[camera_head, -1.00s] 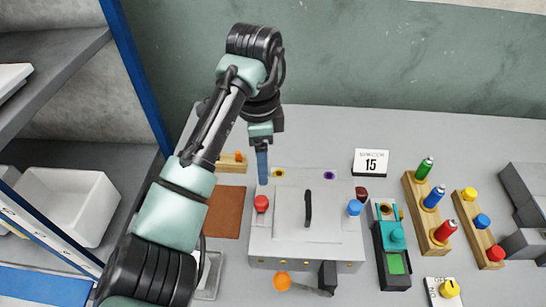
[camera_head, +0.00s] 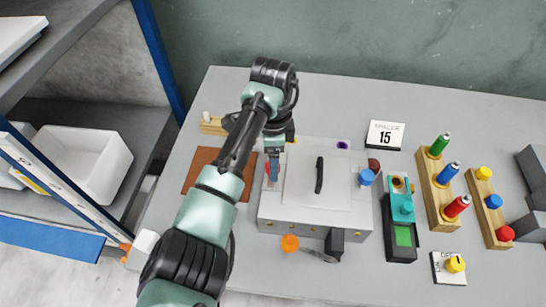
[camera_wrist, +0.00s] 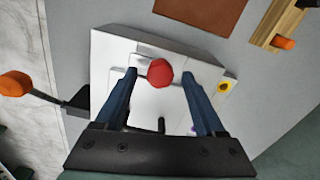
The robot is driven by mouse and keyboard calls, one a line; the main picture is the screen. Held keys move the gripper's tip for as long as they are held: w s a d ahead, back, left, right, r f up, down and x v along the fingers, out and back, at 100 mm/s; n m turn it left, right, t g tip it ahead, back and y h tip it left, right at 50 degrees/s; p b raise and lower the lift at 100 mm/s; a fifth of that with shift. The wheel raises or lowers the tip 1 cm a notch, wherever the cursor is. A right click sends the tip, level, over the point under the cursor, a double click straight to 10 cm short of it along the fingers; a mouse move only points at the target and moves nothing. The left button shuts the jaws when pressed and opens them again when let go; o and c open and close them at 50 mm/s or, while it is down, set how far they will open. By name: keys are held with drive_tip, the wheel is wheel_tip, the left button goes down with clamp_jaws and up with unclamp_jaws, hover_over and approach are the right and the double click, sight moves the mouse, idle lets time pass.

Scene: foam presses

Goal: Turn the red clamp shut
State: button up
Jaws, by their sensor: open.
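The red clamp (camera_wrist: 160,72) has a round red knob and sits near the edge of the pale grey press (camera_wrist: 108,62). In the head view it is mostly hidden behind my gripper (camera_head: 273,182), at the left side of the press (camera_head: 315,213). My gripper is open, and in the wrist view the red knob shows between its two blue fingertips (camera_wrist: 159,74), with a gap on each side. I cannot tell the fingertips' exact height relative to the knob. The press lid (camera_head: 300,188) is down, with a black handle (camera_head: 319,175) on top.
A blue knob (camera_head: 366,178) stands on the press's right side. An orange-ended lever (camera_head: 290,243) sticks out at its front. A teal-and-black device (camera_head: 401,215) and wooden racks (camera_head: 436,195) stand to the right. A brown mat (camera_head: 203,170) lies to the left.

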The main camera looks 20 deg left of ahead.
clamp_jaws()
idle(0.4)
drive_tip(key=shift+n+p, duration=0.3)
drive_tip(key=n+p, duration=0.2)
drive_tip(key=shift+r+n, duration=0.15)
drive_tip(key=shift+n, duration=0.15)
drive_tip(key=n+p, duration=0.3)
drive_tip(key=n, duration=0.2)
drive_tip(key=shift+n, duration=0.3)
drive_tip(key=n+p, duration=0.1)
drive_tip(key=n, duration=0.3)
drive_tip(key=shift+p, duration=0.3)
drive_tip(key=n+p, duration=0.1)
drive_tip(key=n, duration=0.4)
drive_tip(key=shift+w, duration=0.1)
